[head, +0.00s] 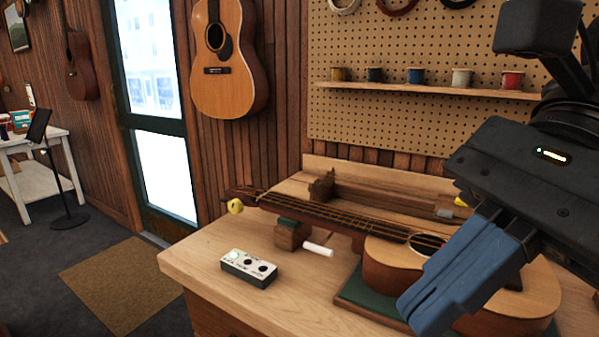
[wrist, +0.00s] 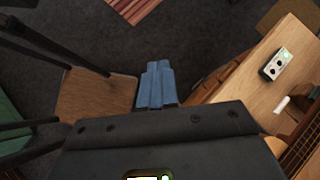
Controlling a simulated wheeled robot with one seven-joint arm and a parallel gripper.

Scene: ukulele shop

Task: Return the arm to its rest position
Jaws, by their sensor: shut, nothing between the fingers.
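My gripper (head: 425,312) is at the right of the head view, with its blue fingers together and nothing between them. In the picture it covers part of the ukulele's body; it appears raised above the bench, nearer the camera. In the wrist view the shut blue fingers (wrist: 158,68) point out over the dark floor, beside the bench edge. The ukulele (head: 395,260) lies on the workbench (head: 215,255), its neck on a wooden rest (head: 290,235) and its body on a green pad (head: 352,300).
A small white box with knobs (head: 249,268) and a white cylinder (head: 318,249) lie on the bench; both show in the wrist view. A pegboard shelf (head: 425,90) holds several spools. A guitar (head: 225,60) hangs on the wall. Floor at left has a brown mat (head: 120,285).

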